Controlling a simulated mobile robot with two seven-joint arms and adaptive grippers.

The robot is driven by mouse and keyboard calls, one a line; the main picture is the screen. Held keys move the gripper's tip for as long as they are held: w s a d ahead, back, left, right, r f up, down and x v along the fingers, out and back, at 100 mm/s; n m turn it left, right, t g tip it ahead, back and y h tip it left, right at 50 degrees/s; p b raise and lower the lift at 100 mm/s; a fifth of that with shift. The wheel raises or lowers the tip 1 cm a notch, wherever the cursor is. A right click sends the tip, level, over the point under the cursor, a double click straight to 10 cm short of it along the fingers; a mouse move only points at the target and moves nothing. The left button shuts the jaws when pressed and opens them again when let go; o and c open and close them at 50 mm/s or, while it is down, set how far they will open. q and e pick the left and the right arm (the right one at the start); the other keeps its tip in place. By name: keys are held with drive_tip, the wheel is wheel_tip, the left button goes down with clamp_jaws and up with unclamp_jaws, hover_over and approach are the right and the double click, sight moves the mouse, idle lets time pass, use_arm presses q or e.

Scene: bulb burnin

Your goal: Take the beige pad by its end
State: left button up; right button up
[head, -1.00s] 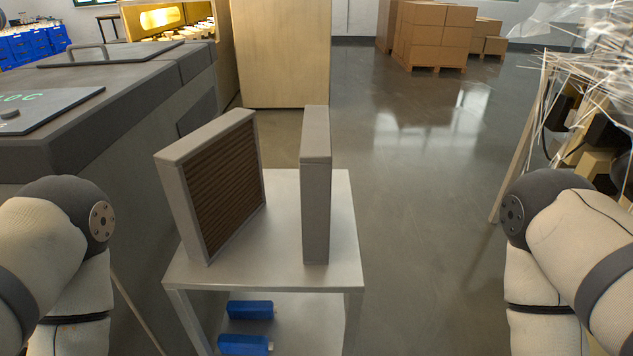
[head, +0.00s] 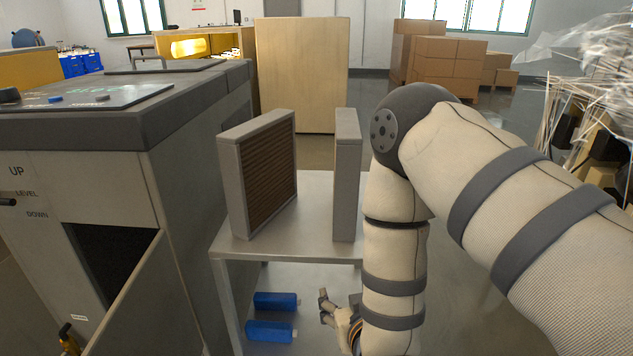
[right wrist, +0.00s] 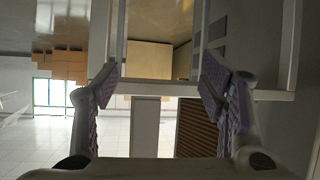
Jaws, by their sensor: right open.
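I cannot make out a beige pad in either view. A filter panel with a grey frame and brown pleats (head: 258,178) stands upright on the metal table (head: 250,245). A narrower grey panel (head: 346,185) stands edge-on to its right. My right gripper (head: 326,306) is low at the table's front right, below the tabletop level, and looks empty. In the right wrist view, which is upside down, its two padded fingers (right wrist: 160,88) are wide apart with nothing between them. My right arm hides the table's right side. My left gripper is out of view.
Two blue bottles (head: 272,314) lie on the lower shelf, left of my right gripper. A grey machine (head: 110,135) with an open flap stands at the left. Cardboard boxes (head: 440,60) and a wooden cabinet (head: 303,70) are behind. White strands (head: 590,85) stick out at right.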

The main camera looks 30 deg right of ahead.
drive_tip(key=w+r, duration=0.1)
drive_tip(key=r, duration=0.1)
drive_tip(key=w+d+r+t+h, duration=0.1)
drive_tip(key=w, duration=0.1)
drive_tip(key=w+d+r+m+t+h, duration=0.1)
drive_tip(key=r, duration=0.1)
drive_tip(key=shift+w+d+r, duration=0.1)
drive_tip(key=shift+w+r, duration=0.2)
drive_tip(key=r+h, duration=0.1)
drive_tip(key=r, duration=0.1)
drive_tip(key=w+d+r+m+t+h, duration=0.1)
drive_tip(key=r, duration=0.1)
drive_tip(key=w+r+h+b, duration=0.1)
drive_tip(key=r, duration=0.2)
drive_tip(key=shift+d+m+t, duration=0.35)
drive_tip(key=shift+m+t, duration=0.05)
drive_tip(key=x, duration=0.8)
drive_tip(key=r+x, duration=0.1)
drive_tip(key=x, duration=0.3)
drive_tip(key=shift+w+a, duration=0.2)
drive_tip(key=shift+a, duration=0.2)
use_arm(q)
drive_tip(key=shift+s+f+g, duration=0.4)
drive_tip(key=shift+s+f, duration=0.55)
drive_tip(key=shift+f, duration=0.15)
use_arm(e)
drive_tip(key=shift+r, duration=0.1)
drive_tip(key=c, duration=1.5)
